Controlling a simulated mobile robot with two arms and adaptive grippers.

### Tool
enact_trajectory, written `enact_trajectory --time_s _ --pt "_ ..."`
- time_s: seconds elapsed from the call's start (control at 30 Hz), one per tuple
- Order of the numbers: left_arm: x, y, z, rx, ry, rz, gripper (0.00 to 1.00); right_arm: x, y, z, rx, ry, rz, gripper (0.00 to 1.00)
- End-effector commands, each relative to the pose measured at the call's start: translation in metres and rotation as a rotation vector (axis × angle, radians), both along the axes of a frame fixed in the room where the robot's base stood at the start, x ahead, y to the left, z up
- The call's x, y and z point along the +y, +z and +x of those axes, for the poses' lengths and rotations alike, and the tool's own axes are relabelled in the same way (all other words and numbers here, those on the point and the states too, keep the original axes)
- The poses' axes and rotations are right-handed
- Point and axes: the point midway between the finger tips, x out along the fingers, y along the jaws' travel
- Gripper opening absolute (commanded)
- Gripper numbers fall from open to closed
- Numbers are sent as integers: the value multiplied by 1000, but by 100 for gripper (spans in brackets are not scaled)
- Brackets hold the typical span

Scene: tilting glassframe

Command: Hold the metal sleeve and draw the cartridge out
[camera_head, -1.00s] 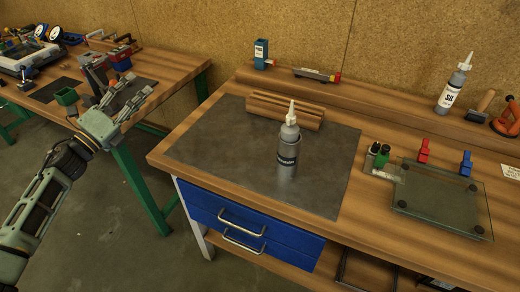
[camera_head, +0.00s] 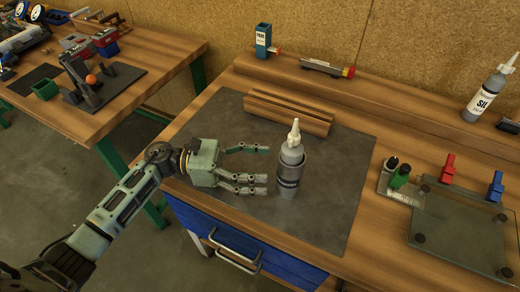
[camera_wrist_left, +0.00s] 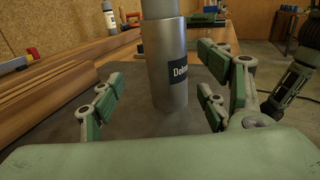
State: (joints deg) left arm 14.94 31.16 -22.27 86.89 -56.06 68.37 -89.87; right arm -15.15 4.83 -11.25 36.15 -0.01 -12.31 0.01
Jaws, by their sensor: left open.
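The metal sleeve (camera_head: 288,182) stands upright on the dark mat, with a dark label band. The grey cartridge (camera_head: 291,155) sits in it and rises above its rim, topped by a pale nozzle. My left gripper (camera_head: 267,167) is open just left of the sleeve, fingers pointing at it, and seems apart from it. In the left wrist view the sleeve (camera_wrist_left: 167,85) stands ahead between the spread fingers; the cartridge (camera_wrist_left: 160,8) is cut off by the top edge. My right gripper is not seen; part of an arm, probably mine, shows at the right of the left wrist view.
A grooved wooden block (camera_head: 288,113) lies behind the sleeve on the mat (camera_head: 330,215). A glass plate (camera_head: 455,230) with red and blue clamps is to the right. A bottle marked SIL (camera_head: 485,98) stands at the back right. The mat right of the sleeve is clear.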

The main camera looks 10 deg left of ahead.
Motion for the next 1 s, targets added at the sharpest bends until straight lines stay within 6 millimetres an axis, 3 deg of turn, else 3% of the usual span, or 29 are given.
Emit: enact_trajectory --time_s 0.1,0.3,0.4,0.53,0.73,0.9,1.0 --pt "-12 3 0 2 -3 -3 69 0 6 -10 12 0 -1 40" --pt "-42 4 3 3 -1 -4 69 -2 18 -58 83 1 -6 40" --pt "-57 4 4 3 0 -3 69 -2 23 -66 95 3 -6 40" --pt "-69 3 6 3 0 -3 69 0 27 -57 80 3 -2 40" --pt "-76 0 6 2 1 0 69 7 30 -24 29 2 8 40" --pt "-76 0 6 2 1 0 69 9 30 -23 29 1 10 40" --pt "-76 0 6 2 1 0 62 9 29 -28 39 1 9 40"
